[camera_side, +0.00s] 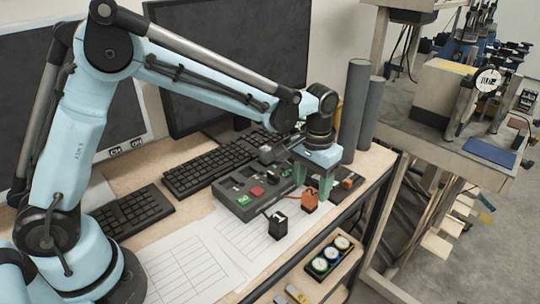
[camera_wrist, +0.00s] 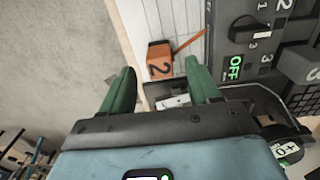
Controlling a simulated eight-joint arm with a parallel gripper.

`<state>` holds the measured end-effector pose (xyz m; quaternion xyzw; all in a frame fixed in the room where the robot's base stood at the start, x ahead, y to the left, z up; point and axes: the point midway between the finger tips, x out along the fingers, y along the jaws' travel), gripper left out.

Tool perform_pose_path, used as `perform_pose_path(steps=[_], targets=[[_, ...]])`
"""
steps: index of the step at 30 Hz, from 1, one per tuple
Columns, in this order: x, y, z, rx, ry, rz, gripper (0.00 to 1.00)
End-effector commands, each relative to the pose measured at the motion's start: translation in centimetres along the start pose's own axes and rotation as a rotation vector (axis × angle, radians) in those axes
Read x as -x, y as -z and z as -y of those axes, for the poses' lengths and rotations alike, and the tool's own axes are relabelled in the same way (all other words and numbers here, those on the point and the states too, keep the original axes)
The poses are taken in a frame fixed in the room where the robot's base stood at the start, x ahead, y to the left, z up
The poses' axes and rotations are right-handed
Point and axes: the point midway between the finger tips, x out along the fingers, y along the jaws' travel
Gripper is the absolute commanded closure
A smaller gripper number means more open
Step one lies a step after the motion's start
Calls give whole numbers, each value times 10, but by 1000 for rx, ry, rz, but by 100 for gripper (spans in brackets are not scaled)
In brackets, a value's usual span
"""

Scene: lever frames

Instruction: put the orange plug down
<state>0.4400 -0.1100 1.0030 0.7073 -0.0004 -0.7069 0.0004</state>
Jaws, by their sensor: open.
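The orange plug (camera_side: 310,202) rests on the desk, right of the grey control box (camera_side: 238,203). In the wrist view the plug (camera_wrist: 159,62) shows a dark "2" and an orange lead running up to the right. My gripper (camera_side: 312,183) has green fingers spread apart, pointing down behind the plug in the side view. In the wrist view my gripper (camera_wrist: 160,74) is open and empty, with the plug just beyond the gap between its fingertips. I see no finger gripping the plug.
A black plug (camera_side: 278,225) stands left of the orange one. A tray with round dials (camera_side: 331,254) lies nearer the camera. Keyboards (camera_side: 215,162) and monitors stand behind. The desk's edge runs close on the right. Paper sheets (camera_side: 193,264) cover the front left.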

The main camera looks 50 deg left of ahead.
Motion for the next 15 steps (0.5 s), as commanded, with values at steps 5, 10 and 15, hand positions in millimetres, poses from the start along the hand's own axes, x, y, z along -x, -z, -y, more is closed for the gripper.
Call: perform_pose_path(steps=[5, 10, 15], targets=[[38, -1, 0, 0, 0, 0, 39], [67, -1, 0, 0, 0, 0, 39], [85, 0, 0, 0, 0, 0, 39]])
